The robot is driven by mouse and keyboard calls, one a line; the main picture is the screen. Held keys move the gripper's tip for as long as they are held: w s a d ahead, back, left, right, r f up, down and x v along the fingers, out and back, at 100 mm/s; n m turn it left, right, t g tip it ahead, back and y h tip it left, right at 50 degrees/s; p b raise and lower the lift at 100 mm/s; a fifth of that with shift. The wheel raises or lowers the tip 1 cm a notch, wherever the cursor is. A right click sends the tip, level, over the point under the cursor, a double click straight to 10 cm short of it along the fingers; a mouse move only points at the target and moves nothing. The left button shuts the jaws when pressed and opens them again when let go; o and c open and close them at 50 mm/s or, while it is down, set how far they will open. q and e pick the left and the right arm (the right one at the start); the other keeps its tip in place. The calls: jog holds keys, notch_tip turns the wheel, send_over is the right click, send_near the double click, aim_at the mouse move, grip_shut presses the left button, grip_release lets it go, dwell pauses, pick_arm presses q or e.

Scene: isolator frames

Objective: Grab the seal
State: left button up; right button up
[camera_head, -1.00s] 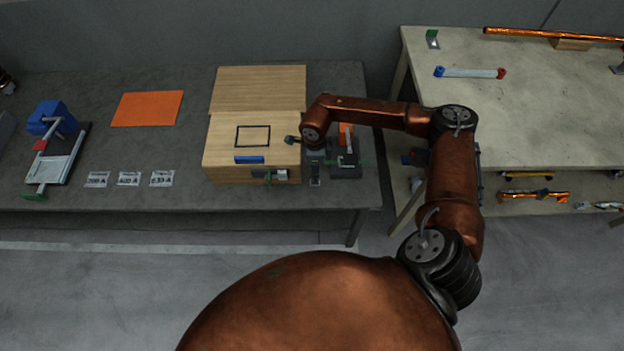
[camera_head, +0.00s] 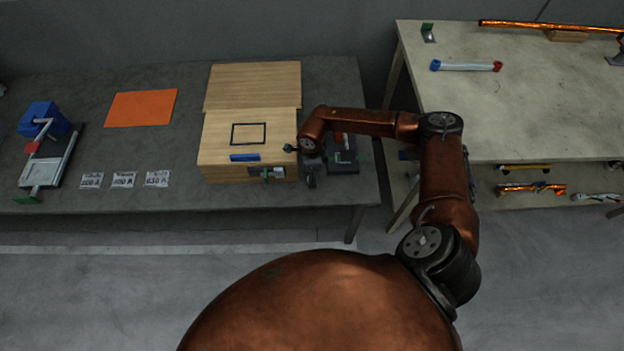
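I cannot tell for sure which thing is the seal. A small blue bar (camera_head: 244,157) lies on the front of a wooden box (camera_head: 215,150), below a black square outline. A small grey and green fitting (camera_head: 267,173) sits on the box's front face at the lower right. The fingers are too small and dark to read. My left gripper is out of view.
An orange mat (camera_head: 141,108), several paper labels (camera_head: 123,180) and a blue-topped device (camera_head: 43,120) occupy the left of the grey table (camera_head: 75,90). A pale bench (camera_head: 530,110) at right holds a tube with blue and red ends (camera_head: 466,66) and a copper-coloured pipe (camera_head: 545,29).

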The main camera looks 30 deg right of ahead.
grip_shut()
jog(key=shift+r, duration=0.1)
